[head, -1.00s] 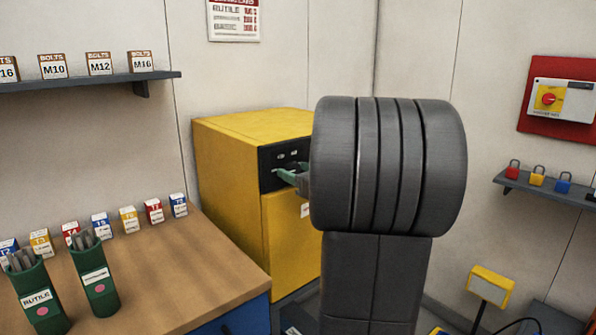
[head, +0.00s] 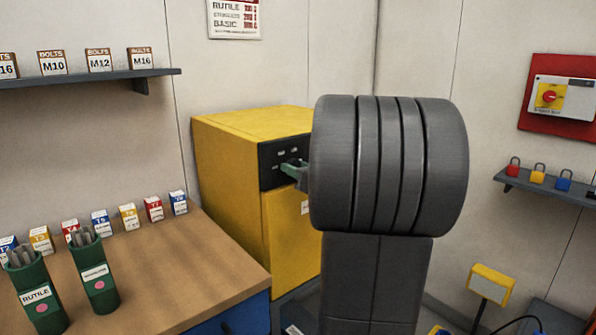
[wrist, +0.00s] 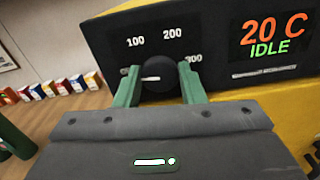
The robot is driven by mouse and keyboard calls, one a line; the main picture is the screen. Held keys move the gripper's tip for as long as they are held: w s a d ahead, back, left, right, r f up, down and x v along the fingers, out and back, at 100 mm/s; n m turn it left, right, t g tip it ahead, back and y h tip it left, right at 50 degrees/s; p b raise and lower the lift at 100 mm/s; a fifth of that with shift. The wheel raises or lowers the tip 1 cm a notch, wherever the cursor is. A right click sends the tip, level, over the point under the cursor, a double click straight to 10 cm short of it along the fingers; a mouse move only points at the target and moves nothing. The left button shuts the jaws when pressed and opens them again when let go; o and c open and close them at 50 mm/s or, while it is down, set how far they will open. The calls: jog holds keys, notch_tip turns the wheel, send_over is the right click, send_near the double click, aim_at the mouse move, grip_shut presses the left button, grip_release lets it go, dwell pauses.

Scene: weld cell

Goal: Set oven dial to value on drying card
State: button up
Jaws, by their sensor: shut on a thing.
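The yellow oven (head: 232,180) stands against the back wall with a black control panel (head: 272,160) on its front. In the wrist view, the round black dial (wrist: 158,76) has a white pointer line aimed left, near the low end of a scale whose readable marks are 100, 200 and 300. The oven display (wrist: 267,38) reads 20 C and IDLE. My gripper (wrist: 158,84) has its green fingers shut on the dial, one on each side. The drying card (head: 235,18) hangs on the wall above the oven, cut off at the top; rows RUTILE and BASIC show, but values are too small to read.
A wooden bench (head: 170,260) at left holds two green electrode holders (head: 95,270) and several small boxes (head: 128,217). A shelf (head: 100,82) with bolt boxes hangs above. At right are a red isolator panel (head: 560,95) and a padlock shelf (head: 545,187).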

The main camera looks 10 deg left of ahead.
jog(key=shift+m+p, duration=6.15)
jog(key=shift+m, duration=11.15)
jog(key=shift+f, duration=0.1)
jog(key=o, duration=1)
